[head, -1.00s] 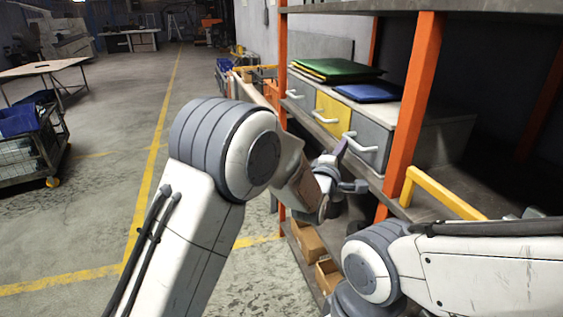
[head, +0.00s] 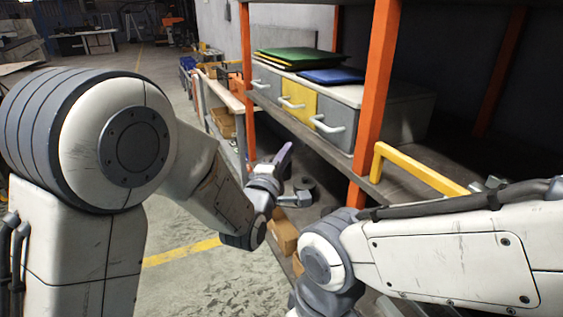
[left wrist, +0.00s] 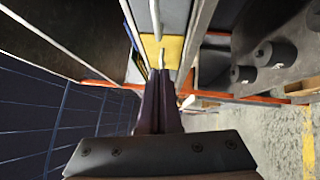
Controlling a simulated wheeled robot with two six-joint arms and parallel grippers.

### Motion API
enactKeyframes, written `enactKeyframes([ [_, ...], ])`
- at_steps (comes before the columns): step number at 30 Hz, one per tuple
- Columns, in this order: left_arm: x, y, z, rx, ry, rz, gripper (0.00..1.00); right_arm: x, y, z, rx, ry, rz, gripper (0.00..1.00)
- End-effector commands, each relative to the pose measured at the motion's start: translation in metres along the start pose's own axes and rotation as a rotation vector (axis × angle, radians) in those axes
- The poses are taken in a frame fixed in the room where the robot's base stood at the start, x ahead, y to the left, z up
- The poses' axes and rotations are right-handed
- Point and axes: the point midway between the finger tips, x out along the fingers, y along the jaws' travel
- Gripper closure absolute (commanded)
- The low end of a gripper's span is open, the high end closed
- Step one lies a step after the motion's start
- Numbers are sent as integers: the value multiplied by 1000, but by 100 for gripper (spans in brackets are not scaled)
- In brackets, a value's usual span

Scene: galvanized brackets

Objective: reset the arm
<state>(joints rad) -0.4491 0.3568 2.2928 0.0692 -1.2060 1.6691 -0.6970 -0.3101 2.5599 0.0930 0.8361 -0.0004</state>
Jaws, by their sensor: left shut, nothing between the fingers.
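My left gripper (head: 286,150) shows in the head view as purple fingers at the end of its wrist, in front of the shelf rack. In the left wrist view, its two fingers (left wrist: 160,76) lie together with nothing between them. The fingertips point toward the drawer fronts but appear apart from them. My left arm fills the left of the head view. My right arm comes in from the right; its gripper is outside the frames.
A drawer unit stands on the shelf, with a yellow drawer (head: 298,101) between grey ones, all looking shut. A green folder (head: 300,58) and blue folder (head: 332,76) lie on top. Orange posts (head: 375,95) and a yellow bar (head: 420,168) stand close to my arms. Cardboard boxes (head: 284,232) sit below.

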Motion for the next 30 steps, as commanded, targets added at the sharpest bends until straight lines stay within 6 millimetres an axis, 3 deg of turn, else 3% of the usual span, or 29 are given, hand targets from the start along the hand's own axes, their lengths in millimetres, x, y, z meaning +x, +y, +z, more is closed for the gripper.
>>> enactKeyframes([
  [8, -22, -5, 3, 41, -3, -42, 100, 3, 0, 0, 0, 0, 0, 57],
  [14, -50, -41, 22, 330, -77, -330, 100, 3, 0, 0, 0, 0, 0, 57],
  [17, -82, -66, 33, 534, -182, -522, 100, 3, 0, 0, 0, 0, 0, 57],
  [21, -143, -94, 45, 809, -402, -766, 100, 3, 0, 0, 0, 0, 0, 57],
  [25, -209, -109, 51, 1025, -663, -947, 100, 3, 0, 0, 0, 0, 0, 57],
  [30, -285, -113, 49, 1220, -998, -1089, 100, 3, 0, 0, 0, 0, 0, 57],
])
